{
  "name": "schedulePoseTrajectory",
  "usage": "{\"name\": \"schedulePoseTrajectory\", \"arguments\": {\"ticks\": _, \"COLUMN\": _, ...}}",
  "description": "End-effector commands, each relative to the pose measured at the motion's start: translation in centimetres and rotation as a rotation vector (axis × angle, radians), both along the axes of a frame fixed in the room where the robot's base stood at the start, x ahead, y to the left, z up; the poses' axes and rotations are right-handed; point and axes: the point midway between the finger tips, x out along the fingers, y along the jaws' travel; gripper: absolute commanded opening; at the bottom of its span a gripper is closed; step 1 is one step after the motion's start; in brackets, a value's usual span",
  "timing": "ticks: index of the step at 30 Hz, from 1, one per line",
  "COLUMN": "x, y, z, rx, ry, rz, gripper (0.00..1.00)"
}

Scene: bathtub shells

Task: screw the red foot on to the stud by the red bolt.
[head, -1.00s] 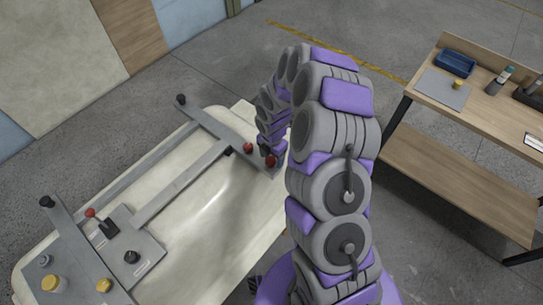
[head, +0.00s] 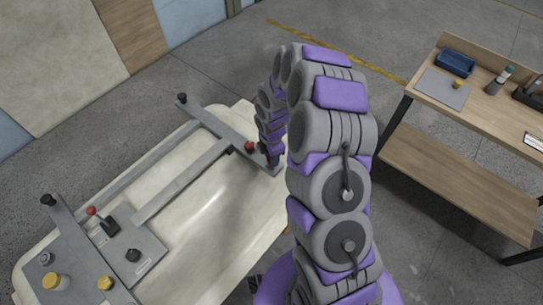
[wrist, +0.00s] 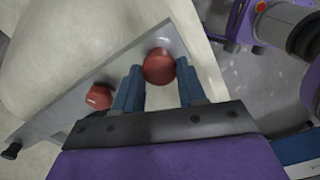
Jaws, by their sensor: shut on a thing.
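The red foot (wrist: 158,64) is a rounded red knob at the end of the grey steel bar, between the blue fingers of my gripper (wrist: 160,72) in the wrist view. My gripper is shut on it. In the head view my gripper (head: 272,157) is low over the bar's near right end and hides most of the foot. The red bolt (wrist: 98,97) sits on the same bar a short way to the left; it also shows in the head view (head: 249,147). The stud is not visible, so I cannot tell how the foot sits on it.
The grey bar (head: 215,122) crosses the upturned pale tub shell (head: 205,215), with a black foot (head: 182,99) at its far end. A second frame part (head: 65,225) has yellow and black fittings and a red-tipped lever. A wooden bench (head: 460,175) stands at the right.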

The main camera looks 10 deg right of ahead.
Motion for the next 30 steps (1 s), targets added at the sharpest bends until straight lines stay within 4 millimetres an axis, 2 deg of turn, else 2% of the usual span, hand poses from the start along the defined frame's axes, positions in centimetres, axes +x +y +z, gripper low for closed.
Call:
{"name": "schedulePoseTrajectory", "arguments": {"ticks": 1, "x": 0.47, "y": -0.11, "z": 0.17, "rx": 0.000, "ry": -0.013, "rz": -0.071, "gripper": 0.05}}
{"name": "schedulePoseTrajectory", "arguments": {"ticks": 13, "x": 0.51, "y": -0.09, "z": 0.21, "rx": 0.001, "ry": -0.015, "rz": -0.670, "gripper": 0.05}}
{"name": "schedulePoseTrajectory", "arguments": {"ticks": 17, "x": 0.51, "y": -0.05, "z": 0.25, "rx": 0.002, "ry": -0.015, "rz": -0.761, "gripper": 0.05}}
{"name": "schedulePoseTrajectory", "arguments": {"ticks": 24, "x": 0.51, "y": -0.03, "z": 0.28, "rx": 0.003, "ry": -0.016, "rz": -0.771, "gripper": 0.05}}
{"name": "schedulePoseTrajectory", "arguments": {"ticks": 25, "x": 0.51, "y": -0.03, "z": 0.28, "rx": 0.003, "ry": -0.016, "rz": -0.770, "gripper": 0.43}}
{"name": "schedulePoseTrajectory", "arguments": {"ticks": 30, "x": 0.34, "y": -0.02, "z": 0.25, "rx": 0.002, "ry": -0.012, "rz": -0.769, "gripper": 0.60}}
